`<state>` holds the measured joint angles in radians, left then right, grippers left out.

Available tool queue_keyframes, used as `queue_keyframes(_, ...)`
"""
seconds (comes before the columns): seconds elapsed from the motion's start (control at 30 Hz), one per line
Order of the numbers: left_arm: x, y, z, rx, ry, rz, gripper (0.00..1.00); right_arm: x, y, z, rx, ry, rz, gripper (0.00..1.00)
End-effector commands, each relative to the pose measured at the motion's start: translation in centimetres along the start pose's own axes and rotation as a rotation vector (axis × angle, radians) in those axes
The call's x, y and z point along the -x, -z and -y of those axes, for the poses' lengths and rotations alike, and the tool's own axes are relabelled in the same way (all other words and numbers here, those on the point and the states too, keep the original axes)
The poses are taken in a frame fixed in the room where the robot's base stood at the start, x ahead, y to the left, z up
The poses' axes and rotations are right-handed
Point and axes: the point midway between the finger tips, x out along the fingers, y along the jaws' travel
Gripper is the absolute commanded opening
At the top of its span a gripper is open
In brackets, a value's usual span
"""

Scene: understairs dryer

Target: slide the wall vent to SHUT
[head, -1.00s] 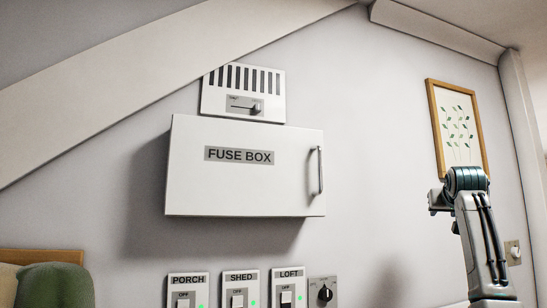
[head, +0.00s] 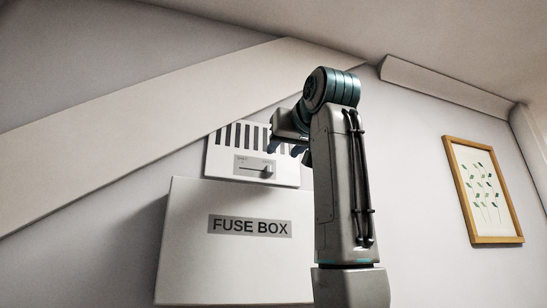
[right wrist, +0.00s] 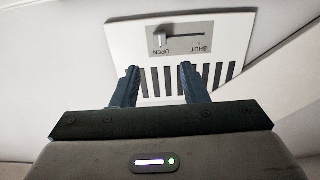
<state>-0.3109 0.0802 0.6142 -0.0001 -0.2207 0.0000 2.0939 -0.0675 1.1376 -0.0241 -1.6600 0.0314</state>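The white wall vent (head: 225,160) is on the wall above the fuse box, with dark slots and a grey slider plate. Its slider knob (head: 268,169) stands at the right end of the track in the head view. In the right wrist view the vent (right wrist: 235,52) appears upside down, with the knob (right wrist: 159,40) at the OPEN end and SHUT at the other. My right gripper (head: 287,149) is in front of the vent's slots; in the right wrist view its fingers (right wrist: 159,71) are apart and empty, short of the knob. My left gripper is out of view.
The fuse box (head: 190,260) juts out just below the vent. A sloping beam (head: 150,140) runs close above the vent. A framed picture (head: 484,190) hangs on the wall to the right, with bare wall between.

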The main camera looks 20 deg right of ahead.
Motion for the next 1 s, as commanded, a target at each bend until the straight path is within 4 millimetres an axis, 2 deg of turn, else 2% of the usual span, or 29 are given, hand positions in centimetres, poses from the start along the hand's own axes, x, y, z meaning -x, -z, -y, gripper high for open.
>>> queue_keyframes(0.03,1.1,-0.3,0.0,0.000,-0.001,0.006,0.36,-1.2,0.4,0.0,0.000,0.000,0.005,0.40)
queue_keyframes(0.17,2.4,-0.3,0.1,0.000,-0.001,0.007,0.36,-3.7,0.4,0.0,0.000,0.000,0.004,0.40)
queue_keyframes(0.4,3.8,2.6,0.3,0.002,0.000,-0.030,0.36,-6.8,0.2,0.0,0.000,0.000,0.002,0.40)
queue_keyframes(0.53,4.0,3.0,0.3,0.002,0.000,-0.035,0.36,-7.4,0.1,0.0,0.000,0.000,0.001,0.40)
queue_keyframes(0.77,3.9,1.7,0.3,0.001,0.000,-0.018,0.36,-7.5,-0.1,0.0,0.000,0.000,0.001,0.40)
queue_keyframes(0.8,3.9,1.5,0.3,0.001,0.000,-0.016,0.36,-7.5,-0.1,0.0,0.000,0.000,0.001,0.38)
queue_keyframes(1.0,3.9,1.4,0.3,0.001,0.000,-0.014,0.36,-7.5,0.0,0.0,0.000,0.000,0.001,0.00)
